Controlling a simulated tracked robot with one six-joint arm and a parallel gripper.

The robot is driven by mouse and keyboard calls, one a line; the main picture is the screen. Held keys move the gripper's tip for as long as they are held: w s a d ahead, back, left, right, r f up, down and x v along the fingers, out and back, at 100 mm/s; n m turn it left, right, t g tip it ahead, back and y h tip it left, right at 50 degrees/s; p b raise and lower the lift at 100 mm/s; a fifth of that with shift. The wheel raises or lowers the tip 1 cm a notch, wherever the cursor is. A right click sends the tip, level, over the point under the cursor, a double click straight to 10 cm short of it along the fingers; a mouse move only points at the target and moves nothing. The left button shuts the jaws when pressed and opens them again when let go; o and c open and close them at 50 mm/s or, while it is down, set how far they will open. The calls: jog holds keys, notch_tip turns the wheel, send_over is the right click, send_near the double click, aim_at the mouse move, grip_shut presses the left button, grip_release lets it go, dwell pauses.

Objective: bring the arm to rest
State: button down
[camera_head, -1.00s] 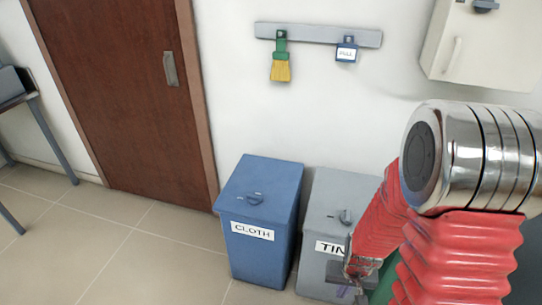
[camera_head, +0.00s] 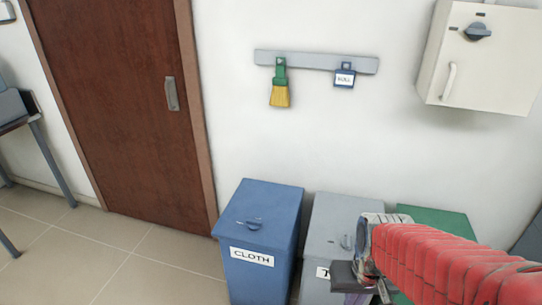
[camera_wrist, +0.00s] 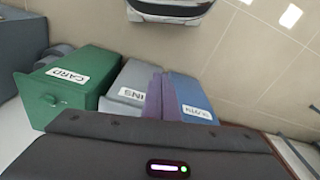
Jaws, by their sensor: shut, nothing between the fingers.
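My gripper (camera_head: 362,297) is at the lower right of the head view, in front of the grey bin and apart from the wall. The red sleeve of my arm runs from it to the right edge. In the wrist view its purple fingers (camera_wrist: 162,98) are together with nothing between them. They show in front of the grey and blue bins, with the dark gripper body below them. The fingertips are small and partly cut off in the head view.
A blue bin marked CLOTH (camera_head: 258,240), a grey bin (camera_head: 325,228) and a green bin (camera_head: 435,219) stand along the wall. A white wall box (camera_head: 485,60) is at right. Floor (camera_head: 130,255) at left is clear.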

notch_tip(320, 180, up, 14)
jog(key=s+a+t, duration=0.2)
jog(key=t, duration=0.2)
jog(key=shift+s+f+n, duration=0.25)
jog(key=shift+s+n, duration=0.05)
jog(key=shift+n, duration=0.1)
jog(key=c, duration=2.4)
grip_release()
jog(key=shift+c, duration=0.2)
